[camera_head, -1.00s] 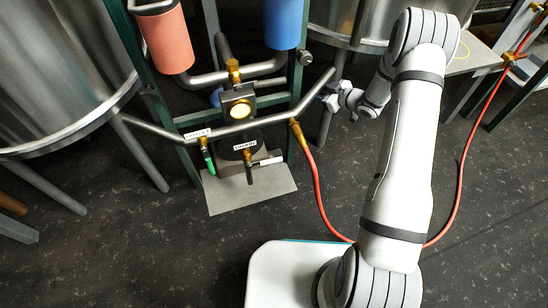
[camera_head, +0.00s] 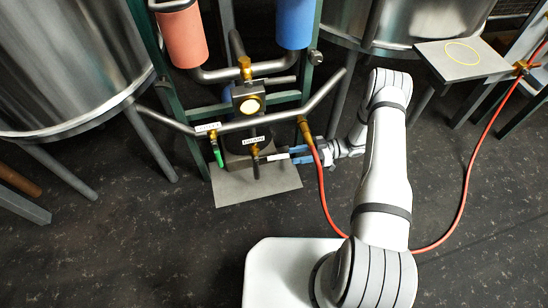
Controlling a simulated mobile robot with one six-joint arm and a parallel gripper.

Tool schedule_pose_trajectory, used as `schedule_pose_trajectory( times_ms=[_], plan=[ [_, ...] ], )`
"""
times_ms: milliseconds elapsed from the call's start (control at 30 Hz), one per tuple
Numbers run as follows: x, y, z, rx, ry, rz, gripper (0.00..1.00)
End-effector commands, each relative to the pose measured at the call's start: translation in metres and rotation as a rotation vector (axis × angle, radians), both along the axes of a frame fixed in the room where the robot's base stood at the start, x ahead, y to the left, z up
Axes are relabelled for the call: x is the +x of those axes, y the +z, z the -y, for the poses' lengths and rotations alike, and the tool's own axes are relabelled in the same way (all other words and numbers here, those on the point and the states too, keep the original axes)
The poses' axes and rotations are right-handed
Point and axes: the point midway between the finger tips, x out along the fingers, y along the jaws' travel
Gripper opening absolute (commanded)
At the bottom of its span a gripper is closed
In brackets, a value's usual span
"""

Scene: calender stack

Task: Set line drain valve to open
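The drain valve (camera_head: 254,149) is a small brass valve under the pipe, below a white label that reads DRAIN. Its dark handle (camera_head: 256,166) hangs straight down, across the line of the pipe. My gripper (camera_head: 296,154) is to the right of the valve, with its blue fingers pointing left towards it. The fingers look apart, with nothing seen between them. They are close to a white plate (camera_head: 275,157) beside the valve. I cannot tell whether they touch it.
A second valve with a green handle (camera_head: 217,157) hangs to the left under its own label. Green frame posts, steel tanks and a grey floor plate (camera_head: 240,189) surround the pipework.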

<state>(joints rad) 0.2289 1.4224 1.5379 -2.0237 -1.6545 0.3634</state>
Motion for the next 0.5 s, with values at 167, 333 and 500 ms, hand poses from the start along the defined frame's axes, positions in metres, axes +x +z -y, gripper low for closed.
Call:
schedule_pose_trajectory(
  times_ms=[167, 333, 500],
  plan=[
    [-0.002, 0.0, -0.016, -0.001, -0.012, 0.002, 0.37],
    [-0.007, -0.001, -0.041, -0.002, -0.02, 0.003, 0.37],
    [-0.011, 0.0, -0.06, -0.002, -0.024, 0.004, 0.37]
  ],
)
